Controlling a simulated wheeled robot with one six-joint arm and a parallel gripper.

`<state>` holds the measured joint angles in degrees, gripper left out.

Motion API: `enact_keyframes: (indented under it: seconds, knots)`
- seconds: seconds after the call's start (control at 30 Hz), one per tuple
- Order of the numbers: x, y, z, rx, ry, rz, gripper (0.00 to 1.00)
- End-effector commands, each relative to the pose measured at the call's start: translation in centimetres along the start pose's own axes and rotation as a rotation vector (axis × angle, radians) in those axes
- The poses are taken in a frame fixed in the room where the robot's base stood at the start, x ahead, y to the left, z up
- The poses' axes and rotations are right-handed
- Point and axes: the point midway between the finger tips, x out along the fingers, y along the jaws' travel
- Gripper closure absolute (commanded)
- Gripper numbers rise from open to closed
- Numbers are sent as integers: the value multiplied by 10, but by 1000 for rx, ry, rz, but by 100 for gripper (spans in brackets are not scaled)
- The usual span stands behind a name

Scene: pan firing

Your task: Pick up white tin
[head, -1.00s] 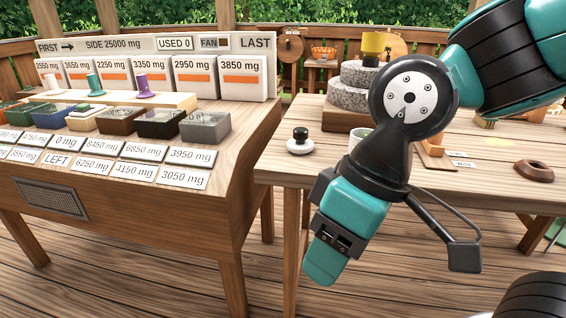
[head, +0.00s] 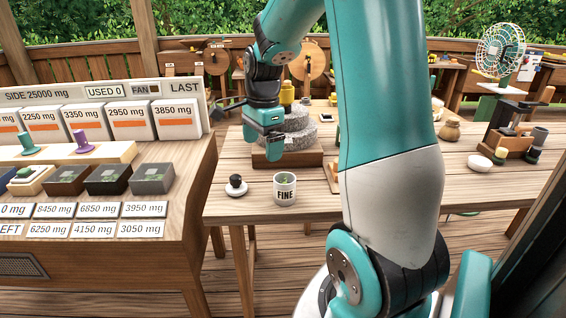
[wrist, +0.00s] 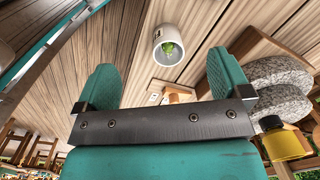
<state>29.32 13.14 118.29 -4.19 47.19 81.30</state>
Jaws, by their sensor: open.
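The white tin (head: 285,190), marked FINE and holding something green, stands upright near the front edge of the wooden table (head: 232,211) in the head view. In the wrist view the white tin (wrist: 160,38) shows beyond the fingers, between their lines, with green contents in its mouth. My gripper (head: 270,146) is above the table, behind and above the tin, apart from it. In the wrist view my gripper (wrist: 162,78) has its two teal fingers spread with nothing between them.
A white lid with a black knob (head: 236,186) sits just left of the tin. Grey millstones (head: 296,143) stand behind it, with a yellow vessel (wrist: 287,146) near them. A fan (head: 500,52) stands at the right. The weight bench (head: 190,200) is at left.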

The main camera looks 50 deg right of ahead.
Motion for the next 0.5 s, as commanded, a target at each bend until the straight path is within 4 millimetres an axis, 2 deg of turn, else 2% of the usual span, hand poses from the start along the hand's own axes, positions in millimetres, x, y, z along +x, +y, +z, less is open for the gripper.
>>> enact_keyframes:
  seconds: [0.03,0.1,0.2,0.33,0.5]
  knots:
    - [-17,-5,-25,149,15,11,4]
    - [-21,-7,-49,306,32,18,4]
    - [-20,-8,-68,431,47,23,4]
    - [-1,-7,-74,471,51,28,4]
    - [38,-6,-74,466,51,29,4]
